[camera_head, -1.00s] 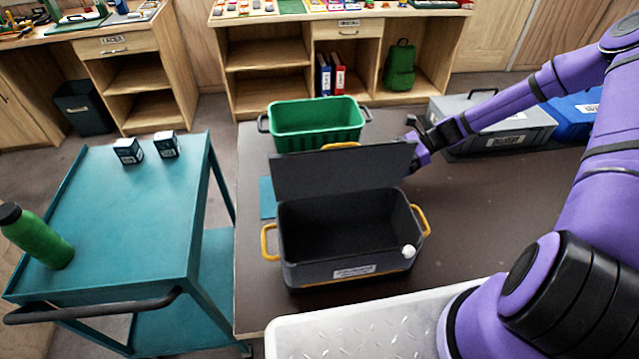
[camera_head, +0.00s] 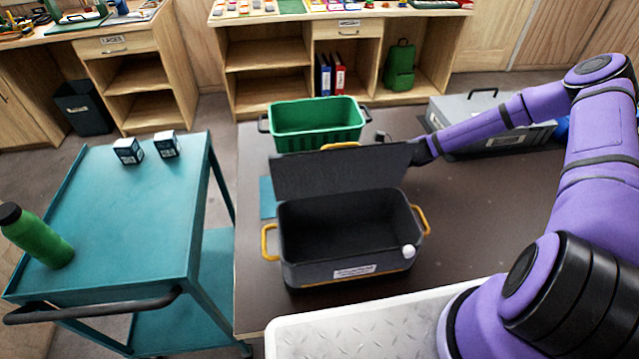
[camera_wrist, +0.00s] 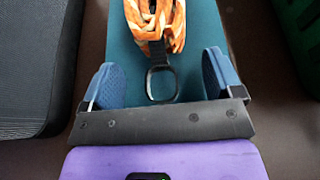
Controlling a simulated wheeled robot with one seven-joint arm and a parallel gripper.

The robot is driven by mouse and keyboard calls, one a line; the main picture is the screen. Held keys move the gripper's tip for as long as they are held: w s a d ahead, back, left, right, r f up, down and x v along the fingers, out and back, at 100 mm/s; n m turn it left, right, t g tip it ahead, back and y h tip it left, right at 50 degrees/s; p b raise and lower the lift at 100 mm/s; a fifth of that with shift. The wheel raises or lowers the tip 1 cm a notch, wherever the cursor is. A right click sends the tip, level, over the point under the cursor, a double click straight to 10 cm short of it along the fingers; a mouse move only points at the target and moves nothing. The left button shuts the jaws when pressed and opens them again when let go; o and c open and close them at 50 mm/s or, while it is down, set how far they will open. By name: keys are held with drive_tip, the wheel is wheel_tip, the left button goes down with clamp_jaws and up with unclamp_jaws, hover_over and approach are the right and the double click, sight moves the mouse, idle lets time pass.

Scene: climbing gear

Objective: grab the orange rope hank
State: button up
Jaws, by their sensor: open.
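The orange rope hank (camera_wrist: 155,22) lies on a teal mat (camera_wrist: 207,25) at the top of the wrist view, with a dark strap and loop (camera_wrist: 161,84) hanging toward me. My gripper (camera_wrist: 160,65) is open and empty, its two blue fingers apart on either side of the loop, with the orange coils beyond the fingertips. In the head view the hank and my fingers are hidden behind the raised lid (camera_head: 340,170) of the dark box (camera_head: 340,270). A corner of the mat (camera_head: 267,198) shows left of the lid.
A green crate (camera_head: 317,125) stands behind the lid; it also edges the wrist view's right side (camera_wrist: 302,40). A dark object (camera_wrist: 38,60) fills the wrist view's left. A grey case (camera_head: 490,138) stands at the back right. The table (camera_head: 475,220) is bare right of the box.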

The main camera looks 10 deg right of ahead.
drive_tip(key=shift+x, duration=1.1)
drive_tip(key=c, duration=1.2)
drive_tip(key=shift+o, duration=0.2)
drive_tip(key=shift+r, duration=0.1)
